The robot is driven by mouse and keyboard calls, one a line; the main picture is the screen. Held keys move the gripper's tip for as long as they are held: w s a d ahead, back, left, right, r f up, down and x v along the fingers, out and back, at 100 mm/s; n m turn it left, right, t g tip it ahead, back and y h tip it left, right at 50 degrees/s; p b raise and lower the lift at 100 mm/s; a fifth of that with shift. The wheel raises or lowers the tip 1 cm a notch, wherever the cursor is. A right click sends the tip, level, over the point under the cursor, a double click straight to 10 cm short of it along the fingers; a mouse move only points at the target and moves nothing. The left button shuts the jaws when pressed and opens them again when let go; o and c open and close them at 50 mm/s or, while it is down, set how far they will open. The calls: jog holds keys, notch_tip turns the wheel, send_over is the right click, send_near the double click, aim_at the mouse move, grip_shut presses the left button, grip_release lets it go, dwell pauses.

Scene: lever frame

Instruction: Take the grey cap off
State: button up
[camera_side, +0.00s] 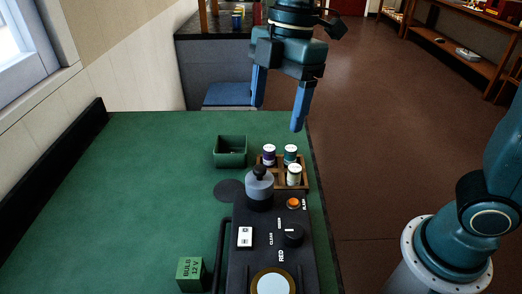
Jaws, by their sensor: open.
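The grey cap (259,190), a squat grey cylinder with a dark knob on top, sits upright at the far end of the black control box (264,236). My gripper (277,117) hangs in the upper middle of the picture with its two blue fingers pointing down and spread apart. It is empty and appears above and beyond the cap in the view, not touching it. What lies under the cap is hidden.
A wooden rack (304,184) with 3 small jars stands just beyond the box. A green open bin (231,160) is left of it, near a dark round disc (229,190). A green block (191,274) marked BULB 12V sits left of the box. The table's left is clear.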

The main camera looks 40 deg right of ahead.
aim_at(262, 166)
jog(key=shift+w+a+f+n, duration=0.2)
jog(key=shift+w+a+n, duration=0.15)
jog(key=shift+a+n, duration=0.2)
jog(key=shift+f, duration=0.1)
jog(key=shift+a+f, duration=0.2)
jog(key=shift+f, duration=1.2)
jog(key=shift+a+f, duration=0.25)
jog(key=shift+f, duration=1.15)
jog(key=shift+a+f, duration=0.2)
jog(key=shift+f, duration=1.2)
jog(key=shift+s+a+f, duration=0.1)
jog(key=shift+a+f, duration=0.1)
jog(key=shift+f, duration=1.1)
jog(key=shift+a+f, duration=0.2)
jog(key=shift+f, duration=1.05)
jog(key=c, duration=1)
